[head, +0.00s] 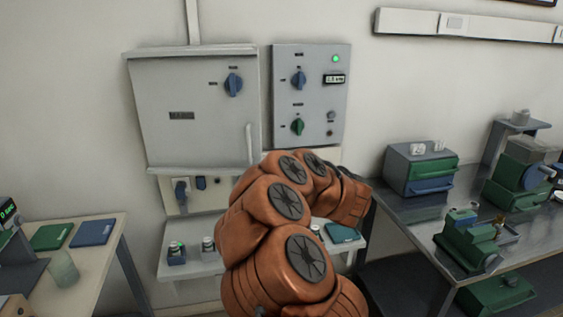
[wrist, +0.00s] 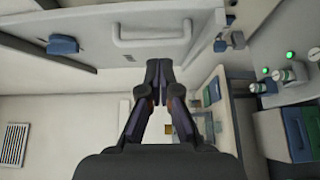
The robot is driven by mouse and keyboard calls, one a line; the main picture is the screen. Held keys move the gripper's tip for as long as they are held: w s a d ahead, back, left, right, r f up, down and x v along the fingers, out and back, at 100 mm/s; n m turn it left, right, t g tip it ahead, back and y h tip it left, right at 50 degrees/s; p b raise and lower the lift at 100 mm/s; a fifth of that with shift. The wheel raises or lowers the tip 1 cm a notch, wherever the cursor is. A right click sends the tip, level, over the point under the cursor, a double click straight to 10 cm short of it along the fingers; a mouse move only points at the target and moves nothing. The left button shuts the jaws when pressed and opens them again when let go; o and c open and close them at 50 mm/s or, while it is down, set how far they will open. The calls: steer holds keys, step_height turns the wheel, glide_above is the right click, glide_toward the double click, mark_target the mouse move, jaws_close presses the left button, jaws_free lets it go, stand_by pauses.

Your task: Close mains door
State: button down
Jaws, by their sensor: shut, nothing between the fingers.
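The mains door (head: 180,130) is the pale grey panel of the left wall cabinet, with a blue rotary knob (head: 233,85) at its upper right and a vertical handle (head: 249,143) near its right edge. It looks close to its frame; I cannot tell whether a gap remains. In the wrist view the handle (wrist: 152,31) runs across the top, with the blue knob (wrist: 62,46) to its left. My gripper (wrist: 158,66) is shut and empty, its fingertips just below the handle in that picture; contact is unclear. In the head view my orange arm hides it.
A control panel (head: 309,98) with blue and green knobs and a lit green lamp is right of the cabinet. A blue plug (head: 181,190) sits in the socket strip below. A small shelf (head: 190,268) carries little devices. A metal bench (head: 415,222) with instruments stands right.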

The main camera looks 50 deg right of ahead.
mark_target(257, 146)
steer(key=shift+w+d+p, duration=0.5)
steer(key=shift+w+d, duration=0.15)
steer(key=shift+w, duration=0.8)
steer(key=shift+w+d+p, duration=0.55)
steer(key=shift+w+d, duration=0.1)
steer(key=shift+w, duration=0.75)
steer(key=shift+w+d+p, duration=0.5)
steer(key=shift+w+d, duration=0.15)
steer(key=shift+w, duration=0.8)
steer(key=shift+w, duration=0.1)
